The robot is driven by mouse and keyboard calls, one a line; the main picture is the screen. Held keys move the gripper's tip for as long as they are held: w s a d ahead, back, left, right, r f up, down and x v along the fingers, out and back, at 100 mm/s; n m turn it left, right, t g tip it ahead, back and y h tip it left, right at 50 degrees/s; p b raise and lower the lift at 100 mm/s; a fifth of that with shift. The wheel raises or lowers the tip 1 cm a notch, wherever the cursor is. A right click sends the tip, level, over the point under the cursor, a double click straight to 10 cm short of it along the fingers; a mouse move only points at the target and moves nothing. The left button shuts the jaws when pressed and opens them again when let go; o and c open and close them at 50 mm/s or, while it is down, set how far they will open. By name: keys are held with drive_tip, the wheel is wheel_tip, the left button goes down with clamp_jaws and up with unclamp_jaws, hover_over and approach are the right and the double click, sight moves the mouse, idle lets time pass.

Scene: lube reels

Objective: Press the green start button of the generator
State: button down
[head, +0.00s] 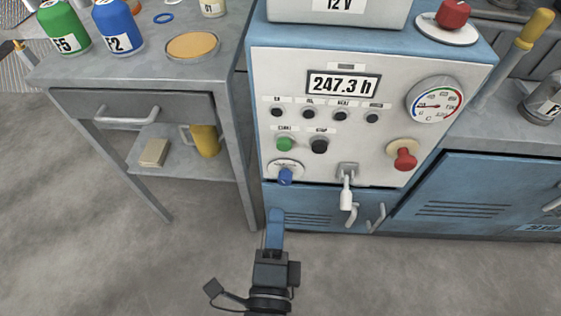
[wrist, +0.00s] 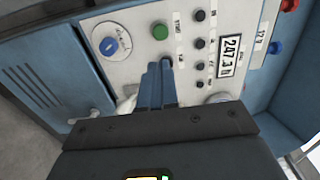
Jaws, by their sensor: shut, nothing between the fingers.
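The generator (head: 262,120) is a blue cabinet with a light control panel. Its green start button (head: 285,144) sits on the left of the panel, beside a black button (head: 319,146). In the wrist view the green button (wrist: 160,31) shows uncovered above the fingertips. My gripper (head: 275,212) has blue fingers, shut and empty, below and in front of the panel in the head view. In the wrist view the gripper (wrist: 160,66) points toward the panel, its fingertips overlapping the black button's area. No contact with the green button shows.
A blue knob (head: 285,176) lies below the green button. A white-handled lever (head: 346,192) and a red knob (head: 405,159) stick out at the right. A row of small black knobs is above. A grey table (head: 70,70) with bottles stands left.

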drive_tip(key=b, duration=0.2)
approach(284, 147)
drive_tip(key=w, duration=0.5)
drive_tip(key=shift+w+f, duration=0.15)
drive_tip(key=shift+w, duration=0.75)
